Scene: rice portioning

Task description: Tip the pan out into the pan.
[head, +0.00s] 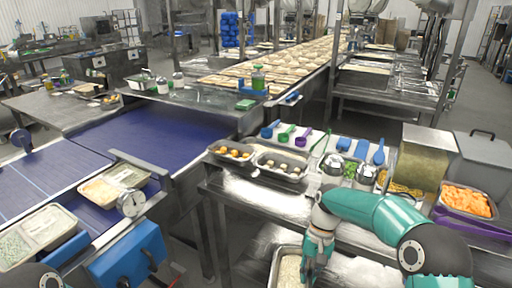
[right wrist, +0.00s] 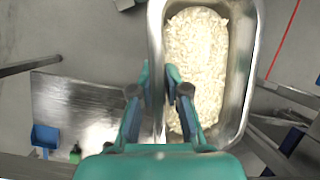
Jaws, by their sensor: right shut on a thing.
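A metal pan (head: 273,268) of white rice stands at the bottom middle of the head view, cut off by the frame edge. It also shows in the right wrist view (right wrist: 254,48), with rice covering most of its floor. My right gripper (head: 311,274) is at its right side in the head view. In the right wrist view my right gripper (right wrist: 158,82) has one finger on each side of the pan's wall and is shut on it. A second pan (head: 283,175), with a few round items inside, stands on the steel table. My left gripper is out of view.
A tray (head: 232,158) of round items and one of orange cubes (head: 467,214) stand on the steel table (head: 258,207). Food trays sit by a dial scale (head: 131,203) at left.

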